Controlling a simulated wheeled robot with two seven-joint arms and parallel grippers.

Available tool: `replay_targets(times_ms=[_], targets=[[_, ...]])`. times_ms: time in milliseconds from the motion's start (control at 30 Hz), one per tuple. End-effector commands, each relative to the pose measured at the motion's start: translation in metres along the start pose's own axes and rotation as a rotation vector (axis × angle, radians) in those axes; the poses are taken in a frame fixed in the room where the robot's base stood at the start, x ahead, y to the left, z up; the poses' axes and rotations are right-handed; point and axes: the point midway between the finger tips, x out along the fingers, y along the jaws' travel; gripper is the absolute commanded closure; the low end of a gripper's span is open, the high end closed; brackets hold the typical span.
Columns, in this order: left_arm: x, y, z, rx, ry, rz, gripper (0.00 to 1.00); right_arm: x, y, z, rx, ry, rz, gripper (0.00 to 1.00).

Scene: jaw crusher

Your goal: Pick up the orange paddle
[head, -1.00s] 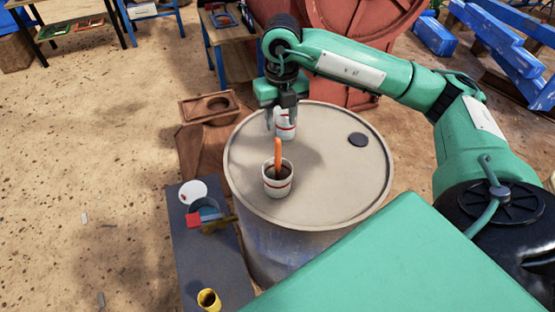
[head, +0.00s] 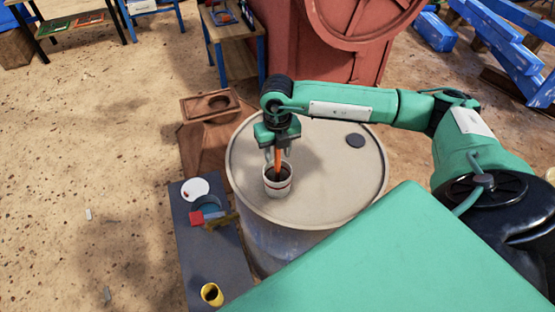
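The orange paddle (head: 278,162) stands upright in a white cup with red bands (head: 277,187), its lower end hidden in the dark inside of the cup. The cup stands on the beige lid of a drum (head: 325,180). My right gripper (head: 278,154) points down right above this cup, with its fingers spread on the left and right of the paddle's upper part. The fingers look open, with gaps beside the paddle. My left gripper is not in view.
A dark bench (head: 213,260) beside the drum holds a white round dish (head: 195,189), a red block (head: 196,218) and a yellow cup (head: 211,294). A black cap (head: 355,141) lies on the lid. A rusty machine (head: 340,45) stands behind.

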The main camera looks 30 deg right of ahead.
Motion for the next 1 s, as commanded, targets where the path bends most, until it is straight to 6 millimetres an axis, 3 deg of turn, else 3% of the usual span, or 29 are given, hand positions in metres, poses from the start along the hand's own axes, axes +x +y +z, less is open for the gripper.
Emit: replay_targets(times_ms=[100,300,767,1000], targets=[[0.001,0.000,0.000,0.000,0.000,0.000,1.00,0.000,0.000,0.000,0.000,0.000,0.000,0.60],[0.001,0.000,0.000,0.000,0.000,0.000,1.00,0.000,0.000,0.000,0.000,-0.001,0.000,0.99],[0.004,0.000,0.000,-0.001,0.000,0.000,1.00,-0.007,0.000,0.001,0.000,-0.003,0.000,1.00],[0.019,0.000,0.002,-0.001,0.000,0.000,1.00,-0.040,0.000,0.002,0.000,-0.007,0.002,1.00]])
